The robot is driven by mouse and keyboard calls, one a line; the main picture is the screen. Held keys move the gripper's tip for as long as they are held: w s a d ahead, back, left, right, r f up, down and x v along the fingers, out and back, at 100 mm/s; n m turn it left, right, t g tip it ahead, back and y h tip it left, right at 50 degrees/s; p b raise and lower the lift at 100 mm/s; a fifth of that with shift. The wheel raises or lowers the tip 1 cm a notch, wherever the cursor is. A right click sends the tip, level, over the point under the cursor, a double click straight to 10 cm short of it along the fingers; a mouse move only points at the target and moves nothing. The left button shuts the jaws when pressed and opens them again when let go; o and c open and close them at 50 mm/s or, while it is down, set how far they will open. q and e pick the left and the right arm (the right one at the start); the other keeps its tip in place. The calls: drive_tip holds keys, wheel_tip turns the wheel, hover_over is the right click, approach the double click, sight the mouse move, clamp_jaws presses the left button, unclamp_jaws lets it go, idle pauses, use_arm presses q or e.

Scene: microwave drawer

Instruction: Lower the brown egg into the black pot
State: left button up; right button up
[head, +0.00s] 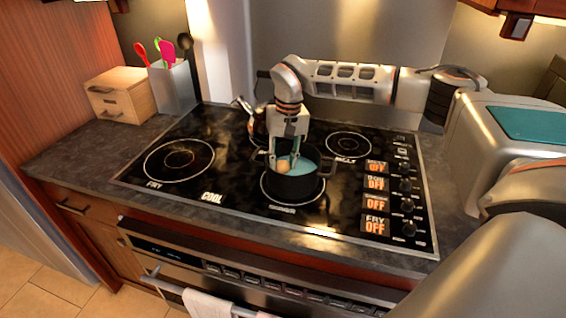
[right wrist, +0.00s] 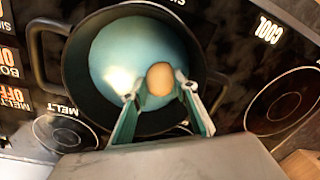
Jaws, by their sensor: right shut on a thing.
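The brown egg (right wrist: 160,79) sits between the two fingertips of my right gripper (right wrist: 159,92), which is shut on it. In the head view the egg (head: 283,166) shows at the mouth of the black pot, below the right gripper (head: 284,160). The black pot (head: 291,188) stands on the front middle burner and holds light blue liquid (right wrist: 115,55). In the right wrist view the egg is in front of the liquid, inside the outline of the pot rim (right wrist: 72,70). I cannot tell whether the egg touches the liquid. My left gripper is not in view.
A kettle (head: 258,124) stands behind the pot, partly hidden by my right arm. The black cooktop (head: 215,195) is clear at left. A utensil holder (head: 173,88) and a small wooden drawer box (head: 119,95) stand at the back left. Knobs (head: 406,205) line the right side.

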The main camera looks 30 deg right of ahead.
drive_tip(key=o, duration=0.8)
